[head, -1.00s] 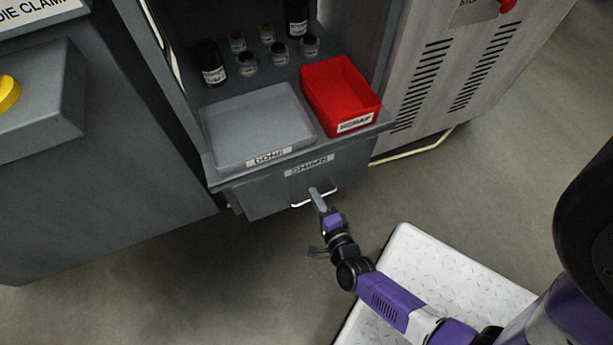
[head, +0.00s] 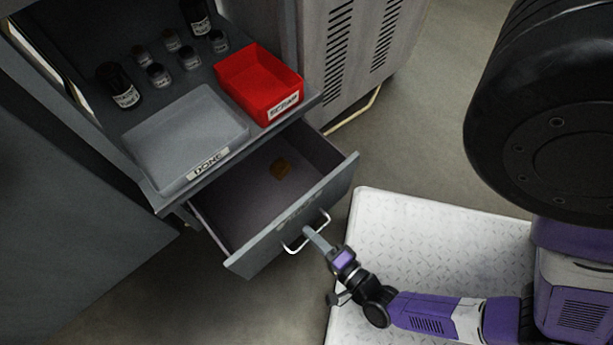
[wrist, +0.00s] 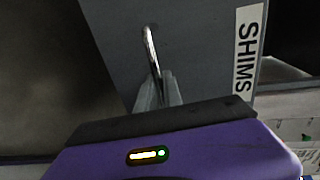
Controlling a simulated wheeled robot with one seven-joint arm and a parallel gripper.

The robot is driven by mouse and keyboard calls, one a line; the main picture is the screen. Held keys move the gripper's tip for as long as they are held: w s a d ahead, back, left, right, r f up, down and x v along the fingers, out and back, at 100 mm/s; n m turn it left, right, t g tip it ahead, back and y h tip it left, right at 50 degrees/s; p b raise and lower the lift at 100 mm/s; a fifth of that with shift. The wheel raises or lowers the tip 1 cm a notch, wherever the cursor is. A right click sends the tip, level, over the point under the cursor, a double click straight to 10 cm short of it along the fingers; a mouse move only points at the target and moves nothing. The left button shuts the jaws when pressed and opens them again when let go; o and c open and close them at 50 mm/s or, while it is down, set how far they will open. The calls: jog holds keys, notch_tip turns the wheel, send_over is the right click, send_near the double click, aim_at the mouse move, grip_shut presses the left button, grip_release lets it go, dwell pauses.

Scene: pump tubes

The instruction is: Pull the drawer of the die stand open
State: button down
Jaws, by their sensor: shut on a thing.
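The grey drawer (head: 292,226) of the die stand (head: 153,192) is pulled well out in the head view, and its inside shows. My gripper (head: 314,237) is shut on the metal drawer handle (head: 291,249) at the drawer front. In the wrist view the fingers (wrist: 158,92) close around the handle bar (wrist: 150,45), beside the SHIMS label (wrist: 246,50). The fingertips partly hide the handle.
On the stand top are a grey DONE tray (head: 186,135), a red bin (head: 258,85) and several small dark bottles (head: 158,75). A white tread plate (head: 420,240) lies on the floor at right. A vented cabinet (head: 350,50) stands behind.

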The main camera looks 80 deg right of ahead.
dwell(0.3)
jog(key=c, duration=1.5)
grip_release()
jog(key=p+v, duration=0.1)
jog(key=v, duration=0.7)
jog(key=shift+p, duration=0.3)
